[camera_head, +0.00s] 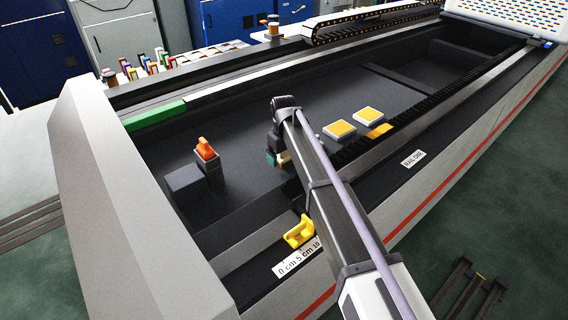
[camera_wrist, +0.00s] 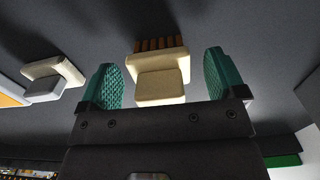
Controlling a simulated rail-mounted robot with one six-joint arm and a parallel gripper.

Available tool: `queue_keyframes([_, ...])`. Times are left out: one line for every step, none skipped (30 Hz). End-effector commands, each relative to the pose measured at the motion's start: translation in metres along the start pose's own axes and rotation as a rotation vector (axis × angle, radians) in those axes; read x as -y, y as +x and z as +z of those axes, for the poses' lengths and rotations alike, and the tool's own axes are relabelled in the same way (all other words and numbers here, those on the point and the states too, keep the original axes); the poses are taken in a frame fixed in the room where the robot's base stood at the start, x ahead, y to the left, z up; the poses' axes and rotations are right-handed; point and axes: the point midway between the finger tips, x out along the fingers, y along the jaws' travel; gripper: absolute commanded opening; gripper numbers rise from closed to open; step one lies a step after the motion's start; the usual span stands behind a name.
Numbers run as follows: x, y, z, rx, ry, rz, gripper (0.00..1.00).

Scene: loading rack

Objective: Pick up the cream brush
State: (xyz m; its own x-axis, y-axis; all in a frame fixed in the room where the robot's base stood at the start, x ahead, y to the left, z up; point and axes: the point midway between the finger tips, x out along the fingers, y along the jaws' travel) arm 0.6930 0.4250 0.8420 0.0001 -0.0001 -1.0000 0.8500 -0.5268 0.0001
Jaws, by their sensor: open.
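The cream brush (camera_wrist: 160,85) shows in the wrist view as a cream block with a row of brown bristles along its far end. It lies between the two green ribbed fingers of my gripper (camera_wrist: 161,62), with a gap on each side. The fingers are open and apart from it. In the head view my gripper (camera_head: 274,157) is low over the dark bed, and a small cream part of the brush (camera_head: 284,160) shows beside it. My arm hides the rest.
An orange item sits on a dark block (camera_head: 206,165) to the left. A yellow part (camera_head: 299,232) is on the front rail. Dark bed is clear between.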

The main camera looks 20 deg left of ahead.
Motion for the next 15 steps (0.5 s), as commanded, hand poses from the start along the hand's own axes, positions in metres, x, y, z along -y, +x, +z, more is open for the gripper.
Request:
queue_keyframes([0.0,-0.0014,0.0001,0.0,0.0,0.0,0.89])
queue_keyframes([0.0,-0.0014,0.0001,0.0,0.0,0.0,0.87])
queue_keyframes([0.0,-0.0015,0.0001,0.0,0.0,0.0,0.84])
queue_keyframes([0.0,-0.0015,0.0001,0.0,0.0,0.0,0.81])
queue_keyframes([0.0,-0.0015,0.0001,0.0,0.0,0.0,0.78])
queue_keyframes([0.0,-0.0015,0.0001,0.0,0.0,0.0,0.74])
queue_keyframes([0.0,-0.0015,0.0001,0.0,0.0,0.0,0.71])
queue_keyframes([-0.0001,-0.0015,0.0,0.0,0.0,0.0,0.68])
queue_keyframes([-0.0001,-0.0015,0.0,0.0,0.0,0.0,0.64])
queue_keyframes([-0.0001,-0.0015,0.0,0.0,0.0,0.0,0.62])
queue_keyframes([0.0,-0.0015,0.0001,0.0,0.0,0.0,0.59])
queue_keyframes([0.0,-0.0014,0.0001,0.0,0.0,0.0,0.55])
queue_keyframes([0.0,-0.0014,0.0001,0.0,0.0,0.0,0.52])
queue_keyframes([0.0,-0.0014,0.0001,0.0,0.0,0.0,0.49])
queue_keyframes([0.0,-0.0014,0.0001,0.0,0.0,0.0,0.45])
